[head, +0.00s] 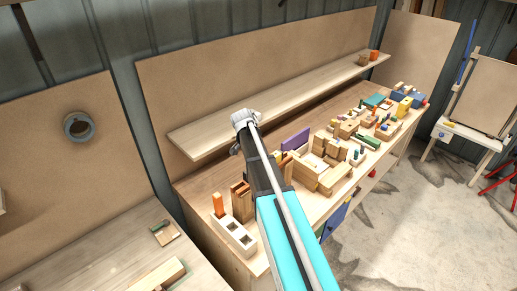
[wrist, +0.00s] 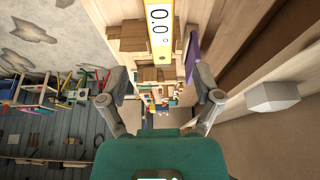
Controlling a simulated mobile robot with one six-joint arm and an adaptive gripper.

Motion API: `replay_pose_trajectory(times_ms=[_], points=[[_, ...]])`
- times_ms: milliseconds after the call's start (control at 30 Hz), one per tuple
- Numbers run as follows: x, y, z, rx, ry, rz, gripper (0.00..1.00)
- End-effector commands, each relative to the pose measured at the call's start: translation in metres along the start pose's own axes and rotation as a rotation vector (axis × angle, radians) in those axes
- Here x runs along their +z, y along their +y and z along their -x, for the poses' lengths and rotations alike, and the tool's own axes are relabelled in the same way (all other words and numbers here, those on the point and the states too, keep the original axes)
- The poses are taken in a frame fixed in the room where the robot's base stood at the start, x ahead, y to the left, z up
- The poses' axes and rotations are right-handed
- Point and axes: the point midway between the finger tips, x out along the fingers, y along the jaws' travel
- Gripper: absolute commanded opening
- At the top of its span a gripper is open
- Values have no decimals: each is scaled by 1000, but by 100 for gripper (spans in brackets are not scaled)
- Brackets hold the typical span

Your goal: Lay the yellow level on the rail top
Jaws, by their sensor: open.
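The yellow level (wrist: 158,25) shows at the top of the wrist view, a narrow yellow bar with a pale face and dark round marks. It lies ahead of and apart from my gripper (wrist: 161,80), whose two fingers are spread with nothing between them. Its far end is cut off by the frame edge. In the head view my arm crosses the bench, and a small yellow patch (head: 277,154) shows beside it; I cannot tell if this is the level. I cannot tell which wooden piece is the rail.
A purple board (head: 295,139) stands near my arm and also shows in the wrist view (wrist: 193,50). Several wooden blocks (head: 331,150) crowd the bench middle. A long shelf (head: 210,134) runs behind. A white holder (head: 234,236) stands at the bench's near end.

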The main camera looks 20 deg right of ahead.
Motion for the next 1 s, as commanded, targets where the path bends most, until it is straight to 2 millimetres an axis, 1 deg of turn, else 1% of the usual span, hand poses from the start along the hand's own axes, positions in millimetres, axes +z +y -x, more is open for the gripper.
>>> replay_pose_trajectory(times_ms=[567, 667, 767, 867, 967, 1000], points=[[0, 0, 0, 0, 0, 1, 82], [3, 2, 1, -1, -3, 10, 82], [13, 7, 4, -3, -16, 46, 82], [30, 17, 10, -8, -38, 118, 82], [56, 33, 18, -17, -74, 230, 82], [68, 41, 22, -24, -92, 284, 82]])
